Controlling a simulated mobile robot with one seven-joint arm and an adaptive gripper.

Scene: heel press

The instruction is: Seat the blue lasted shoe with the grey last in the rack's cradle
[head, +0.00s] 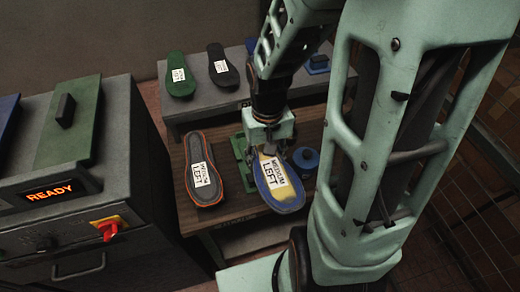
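A blue shoe (292,205) shows below my gripper, with a pale yellow top surface and a white label reading MEDIUM LEFT. I see no grey last in it. My gripper (270,147) points down at the shoe's far end, its fingers on or beside that end. Whether they grip it is too small to tell. The shoe's near end reaches the front edge of the wooden table (225,217); I cannot tell if it rests there or is held above. A grey shoe form with an orange rim (203,176), also labelled MEDIUM LEFT, lies to its left. I cannot make out the rack's cradle for certain.
A green block (239,148) and a round blue piece (306,158) flank my gripper. A grey bench (205,106) behind holds a green sole (180,86), a black sole (224,78) and a blue piece (317,63). A machine reading READY (50,191) stands left; wire fencing stands right.

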